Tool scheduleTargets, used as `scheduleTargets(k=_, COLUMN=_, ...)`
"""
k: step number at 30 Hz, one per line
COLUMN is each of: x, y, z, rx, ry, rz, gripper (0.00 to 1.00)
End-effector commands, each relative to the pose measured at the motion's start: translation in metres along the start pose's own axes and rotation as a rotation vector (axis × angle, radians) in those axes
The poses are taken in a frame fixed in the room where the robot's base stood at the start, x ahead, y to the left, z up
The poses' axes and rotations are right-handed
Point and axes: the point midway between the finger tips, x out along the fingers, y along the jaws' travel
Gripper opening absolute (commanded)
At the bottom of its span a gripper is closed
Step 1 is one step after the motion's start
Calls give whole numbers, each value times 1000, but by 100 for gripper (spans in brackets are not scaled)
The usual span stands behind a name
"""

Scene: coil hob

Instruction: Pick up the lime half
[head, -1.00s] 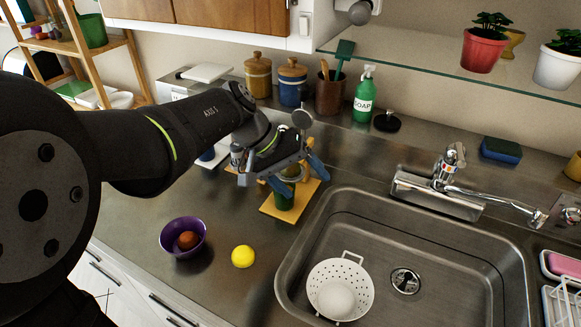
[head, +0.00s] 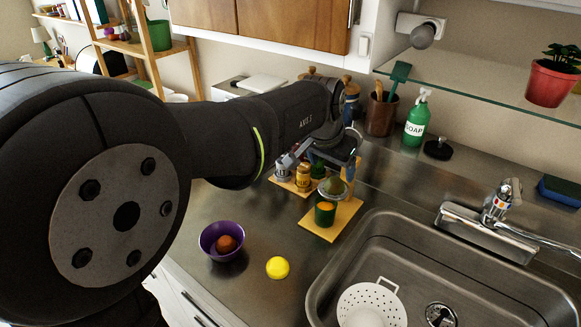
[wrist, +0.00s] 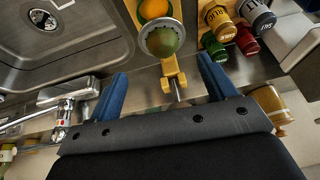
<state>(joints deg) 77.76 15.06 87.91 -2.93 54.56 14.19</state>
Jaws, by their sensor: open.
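The lime half (wrist: 162,42) appears as a green dome in a round metal strainer-like cup on a small wooden stand. It also shows in the head view (head: 332,186), just above a green cup (head: 325,214) with something orange in it. My gripper (head: 334,162) is open and empty above and behind the stand. In the wrist view, its blue fingers (wrist: 162,76) are spread wide to either side of the stand's post, short of the lime half. Neither finger appears to touch it.
Spice jars (wrist: 222,25) stand close beside the wooden stand. A purple bowl (head: 208,236) with a brownish ball and a yellow lemon (head: 277,267) are on the counter in front. The sink (head: 470,262) lies to the right; a green soap bottle (head: 417,122) stands behind.

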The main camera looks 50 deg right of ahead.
Motion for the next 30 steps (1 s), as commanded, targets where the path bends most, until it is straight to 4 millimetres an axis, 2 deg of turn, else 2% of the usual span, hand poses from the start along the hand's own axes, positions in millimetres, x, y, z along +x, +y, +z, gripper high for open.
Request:
scheduleTargets(k=3, x=21, y=0, z=0, rx=0, ry=-2, rz=1, gripper=77)
scheduleTargets(k=14, x=45, y=-1, z=-1, rx=-1, ry=-1, rz=1, gripper=77)
scheduleTargets(k=22, x=83, y=-3, z=-3, rx=-1, ry=-2, rz=2, gripper=77)
scheduleTargets(k=29, x=86, y=-3, z=-4, rx=-1, ry=1, rz=1, gripper=77)
scheduleTargets(k=30, x=86, y=-3, z=-4, rx=-1, ry=1, rz=1, gripper=73)
